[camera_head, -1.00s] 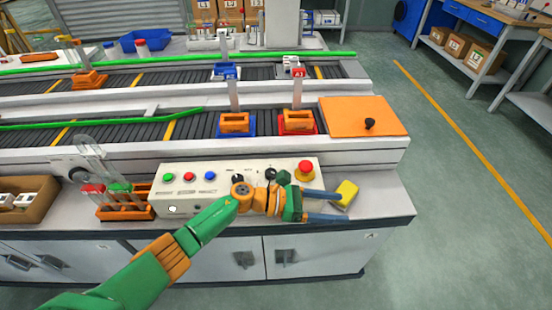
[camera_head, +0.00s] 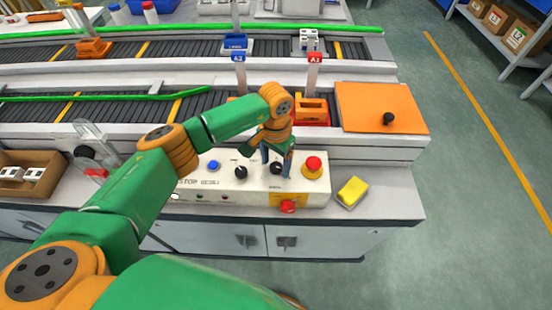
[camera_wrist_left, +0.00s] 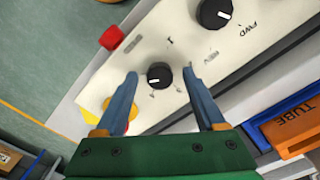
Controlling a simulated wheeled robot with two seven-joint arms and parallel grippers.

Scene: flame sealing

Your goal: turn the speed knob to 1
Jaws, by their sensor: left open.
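The white control panel (camera_head: 317,186) stands at the front of the bench. A small black knob (camera_head: 276,168), which I take for the speed knob, sits on its right half. My left gripper (camera_head: 276,159) points down over this knob, open, one finger on each side. In the left wrist view the knob (camera_wrist_left: 158,77) lies between the tips of the open gripper (camera_wrist_left: 159,72). There is a gap on both sides. Its pale pointer mark faces lower left in that view. The dial marks around it are too small to read. My right gripper is not in view.
A second black knob (camera_head: 241,171), marked FWD in the wrist view, is left of it. A red emergency button (camera_head: 313,166) is close on the right. A red switch (camera_head: 288,206) is on the panel front. A yellow block (camera_head: 352,191) lies on the bench.

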